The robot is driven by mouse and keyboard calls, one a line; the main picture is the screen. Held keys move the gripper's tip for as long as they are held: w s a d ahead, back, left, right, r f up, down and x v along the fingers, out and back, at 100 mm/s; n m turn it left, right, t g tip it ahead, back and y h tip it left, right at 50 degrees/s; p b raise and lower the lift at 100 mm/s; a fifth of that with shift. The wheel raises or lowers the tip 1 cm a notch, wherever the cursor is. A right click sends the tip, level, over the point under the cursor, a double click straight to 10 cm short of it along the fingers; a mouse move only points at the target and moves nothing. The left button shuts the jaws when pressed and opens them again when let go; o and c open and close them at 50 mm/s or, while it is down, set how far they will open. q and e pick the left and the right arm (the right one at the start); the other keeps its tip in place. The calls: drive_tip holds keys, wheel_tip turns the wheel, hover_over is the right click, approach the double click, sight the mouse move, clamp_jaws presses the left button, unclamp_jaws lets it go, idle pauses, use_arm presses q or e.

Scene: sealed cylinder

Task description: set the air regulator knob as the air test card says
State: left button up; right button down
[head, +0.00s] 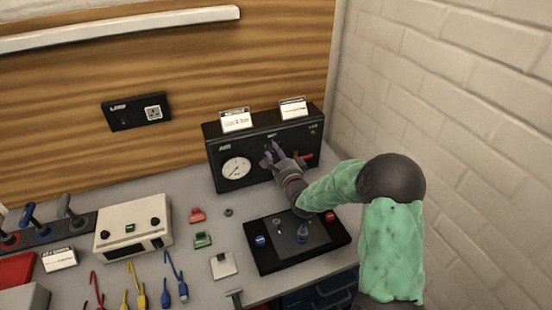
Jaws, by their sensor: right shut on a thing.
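The black air panel (222,172) stands at the back right of the bench, with a round white gauge (236,169) on its left half. A white card (236,121) stands on its top edge at the left and another card (293,108) at the right; their print is too small to read. My right gripper (271,152) is at the middle of the panel's front, shut on what appears to be the regulator knob. Its fingers hide the knob, so the setting cannot be seen. A red lever (304,157) shows just right of the gripper. My left gripper is not in view.
A black tray (263,258) with small blue and red parts lies in front of the panel, below my right arm. A beige box (133,228), red and green clips and coloured cables lie to the left. A brick wall (450,90) bounds the right.

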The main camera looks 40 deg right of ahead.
drive_tip(key=m, duration=0.1)
drive_tip(key=m+b, duration=0.1)
drive_tip(key=m, duration=0.1)
drive_tip(key=m+b, duration=0.1)
drive_tip(key=shift+a+f, duration=0.15)
drive_tip(key=shift+f, duration=0.15)
drive_tip(key=shift+r+m+b, duration=0.1)
drive_tip(key=shift+m+b, duration=1.25)
drive_tip(key=shift+m, duration=1.15)
drive_tip(key=shift+r, duration=0.1)
drive_tip(key=c, duration=0.9)
unclamp_jaws()
drive_tip(key=shift+r, duration=0.1)
drive_tip(key=shift+c, duration=0.2)
